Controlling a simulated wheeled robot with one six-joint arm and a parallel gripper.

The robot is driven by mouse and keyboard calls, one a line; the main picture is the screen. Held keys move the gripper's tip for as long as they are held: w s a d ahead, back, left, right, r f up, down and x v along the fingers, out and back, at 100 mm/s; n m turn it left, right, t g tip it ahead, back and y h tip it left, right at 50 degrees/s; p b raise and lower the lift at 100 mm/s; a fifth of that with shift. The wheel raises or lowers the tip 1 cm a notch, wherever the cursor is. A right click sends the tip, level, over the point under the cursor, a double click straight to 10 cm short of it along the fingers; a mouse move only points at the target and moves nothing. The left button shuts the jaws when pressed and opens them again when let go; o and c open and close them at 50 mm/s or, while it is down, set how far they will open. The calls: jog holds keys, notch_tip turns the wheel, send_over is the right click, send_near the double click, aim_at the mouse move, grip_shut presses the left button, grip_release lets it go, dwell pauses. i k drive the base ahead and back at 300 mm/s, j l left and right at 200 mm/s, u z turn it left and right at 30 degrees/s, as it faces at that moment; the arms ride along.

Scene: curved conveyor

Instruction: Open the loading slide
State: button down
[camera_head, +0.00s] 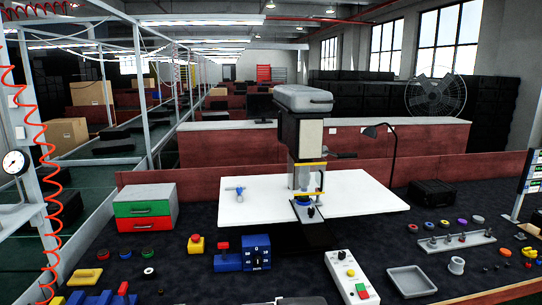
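A press-like machine (306,105) with a grey top stands at the middle of the bench, over a white tabletop (365,190). Below its head, a small grey slide with dark parts (308,213) juts toward me at the front edge of the white top. I take this to be the loading slide; how far out it stands is hard to tell. Yellow bars sit just above it. A black base shows under its front. My gripper does not show clearly; only a small grey piece, perhaps part of my arm, shows at the bottom edge.
A control box (352,278) with green and red buttons lies in front of the machine. A blue box (256,252) and an emergency button (196,244) stand to its left. A grey tray (411,281) and a green-and-red drawer box (146,208) flank them. A black lamp (384,135) rises behind.

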aim_at(311, 205)
jog(key=i+l, duration=0.15)
jog(key=i, duration=0.2)
jog(key=i+l+u, duration=0.1)
jog(key=i, duration=0.25)
jog(key=i+l, duration=0.25)
jog(key=i, duration=0.15)
jog(key=u, duration=0.05)
